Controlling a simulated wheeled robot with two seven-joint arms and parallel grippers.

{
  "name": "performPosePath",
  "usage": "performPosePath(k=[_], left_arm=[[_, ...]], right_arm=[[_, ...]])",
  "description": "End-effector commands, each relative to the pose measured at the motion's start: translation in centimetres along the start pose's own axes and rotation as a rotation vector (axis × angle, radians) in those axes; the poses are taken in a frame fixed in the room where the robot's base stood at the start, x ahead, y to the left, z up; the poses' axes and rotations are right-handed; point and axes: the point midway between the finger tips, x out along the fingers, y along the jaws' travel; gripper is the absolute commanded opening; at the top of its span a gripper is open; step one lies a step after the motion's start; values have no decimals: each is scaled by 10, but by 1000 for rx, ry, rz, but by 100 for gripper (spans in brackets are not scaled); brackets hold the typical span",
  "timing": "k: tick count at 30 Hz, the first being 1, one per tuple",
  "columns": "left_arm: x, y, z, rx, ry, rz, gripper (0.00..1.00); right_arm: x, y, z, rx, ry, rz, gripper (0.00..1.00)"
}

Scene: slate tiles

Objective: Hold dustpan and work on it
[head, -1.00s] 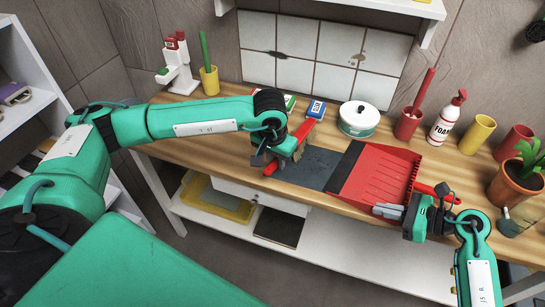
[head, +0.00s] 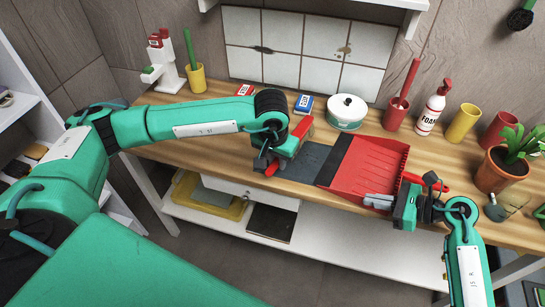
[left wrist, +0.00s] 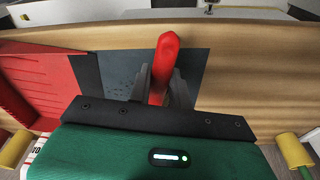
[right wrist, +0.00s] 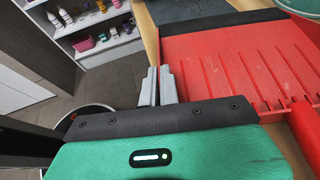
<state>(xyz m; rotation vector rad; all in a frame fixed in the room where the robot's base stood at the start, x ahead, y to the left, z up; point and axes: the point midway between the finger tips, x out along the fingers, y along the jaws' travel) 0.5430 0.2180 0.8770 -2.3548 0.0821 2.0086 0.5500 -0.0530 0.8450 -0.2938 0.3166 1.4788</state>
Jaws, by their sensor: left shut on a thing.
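The red dustpan (head: 372,165) with a black front lip lies on the wooden bench, its lip towards the left. Its handle (right wrist: 305,125) shows at the lower right of the right wrist view. My left gripper (left wrist: 160,90) is shut on the red handle (left wrist: 167,50) of a tool, left of the dustpan over a dark slate patch (head: 312,157). The tool's working end is mostly hidden. My right gripper (right wrist: 160,84) is beside the dustpan's near side, close to the handle. Its fingers are together, with nothing seen between them.
Behind stand a white lidded pot (head: 347,110), a red cup (head: 394,115), a foam bottle (head: 432,108) and a yellow cup (head: 463,122). A potted plant (head: 506,165) is at the right. Small specks (left wrist: 122,82) lie on the slate patch.

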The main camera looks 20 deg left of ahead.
Motion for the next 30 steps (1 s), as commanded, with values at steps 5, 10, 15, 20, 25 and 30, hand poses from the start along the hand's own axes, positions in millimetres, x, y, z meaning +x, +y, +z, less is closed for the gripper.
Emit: performPosePath(k=[5,10,15,20,25,30], left_arm=[[0,12,0,3,0,2,0],[0,16,0,1,0,1,0],[0,15,0,1,0,1,0],[0,18,0,2,0,2,0],[0,27,0,4,0,2,0],[0,37,0,2,1,2,0]], right_arm=[[0,0,0,-1,-1,0,0],[0,0,0,-1,-1,0,0],[0,0,0,-1,-1,0,0],[0,0,0,-1,-1,0,0],[0,0,0,-1,-1,0,0],[0,0,0,-1,-1,0,0]])
